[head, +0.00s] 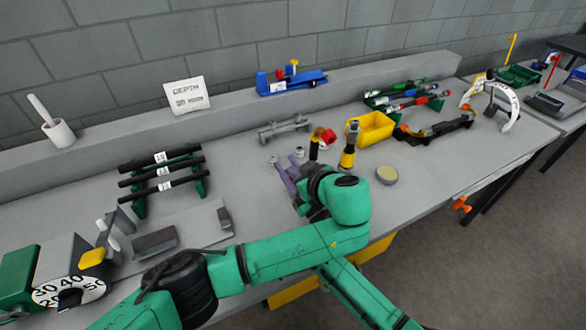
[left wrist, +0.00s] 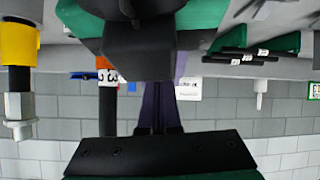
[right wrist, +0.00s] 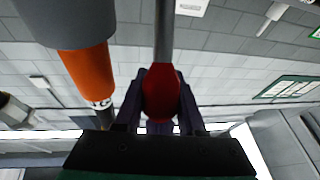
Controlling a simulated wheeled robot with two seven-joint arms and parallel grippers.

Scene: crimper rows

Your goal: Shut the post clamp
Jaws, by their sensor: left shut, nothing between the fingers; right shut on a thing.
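A red grip on a grey rod (right wrist: 162,95), which looks like the clamp's lever, sits between the purple fingers of my right gripper (right wrist: 160,98), shut on it. A dark post with an orange band and number tag (right wrist: 90,70) stands just left of it; a tagged, orange-banded post also shows in the left wrist view (left wrist: 106,72). My left gripper (left wrist: 158,105) is shut and empty, its purple fingers together behind a dark block. In the head view purple fingers (head: 284,178) show beside my green arms, but I cannot tell which gripper's. The clamp's jaw is hidden there.
A black and yellow post (head: 348,155), a yellow bin (head: 372,130) and a round tin (head: 387,175) stand near my wrists. A rack of black rods (head: 160,172) is on the left.

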